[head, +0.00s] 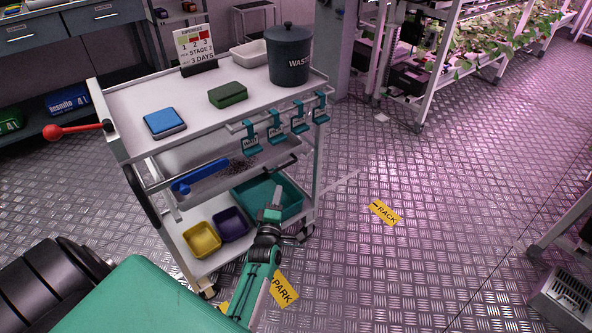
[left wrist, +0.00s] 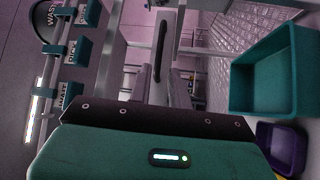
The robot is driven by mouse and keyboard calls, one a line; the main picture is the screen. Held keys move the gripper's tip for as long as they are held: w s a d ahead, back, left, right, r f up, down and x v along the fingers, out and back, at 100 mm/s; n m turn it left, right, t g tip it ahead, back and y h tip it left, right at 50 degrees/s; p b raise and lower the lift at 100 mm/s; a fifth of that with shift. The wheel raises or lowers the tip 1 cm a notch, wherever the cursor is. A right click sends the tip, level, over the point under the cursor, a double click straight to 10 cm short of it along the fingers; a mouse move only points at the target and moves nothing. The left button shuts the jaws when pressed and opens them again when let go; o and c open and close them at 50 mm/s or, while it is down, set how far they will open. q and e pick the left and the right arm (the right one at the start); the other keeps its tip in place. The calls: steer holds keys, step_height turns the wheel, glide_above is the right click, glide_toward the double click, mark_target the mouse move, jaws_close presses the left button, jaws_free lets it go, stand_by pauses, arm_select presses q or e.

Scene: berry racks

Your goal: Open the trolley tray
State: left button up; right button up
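The white trolley (head: 130,98) stands ahead of me. Its pale middle tray (head: 183,158) sits below the top deck, with dark bits inside and a dark bar handle (head: 285,164) at its right end. A dark handle (left wrist: 160,55) on a pale front also shows upright in the left wrist view. My left gripper (head: 276,197) is low at the trolley's right end, below the bar handle and in front of the teal bin; it appears apart from the handle. My right gripper is not in view.
Teal labelled holders (head: 275,130) hang from a rail above the tray. A teal bin (head: 292,205), yellow bowl (head: 202,239) and purple bowl (head: 231,224) sit on the bottom shelf.

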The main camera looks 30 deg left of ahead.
mark_target(284, 166)
arm_select(q)
steer(key=shift+b+x, duration=0.9)
steer(key=shift+x, duration=5.15)
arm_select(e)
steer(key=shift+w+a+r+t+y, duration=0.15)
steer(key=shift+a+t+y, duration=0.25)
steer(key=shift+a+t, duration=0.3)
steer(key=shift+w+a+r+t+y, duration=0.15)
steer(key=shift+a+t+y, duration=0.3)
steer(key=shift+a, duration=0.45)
arm_select(q)
jaws_close()
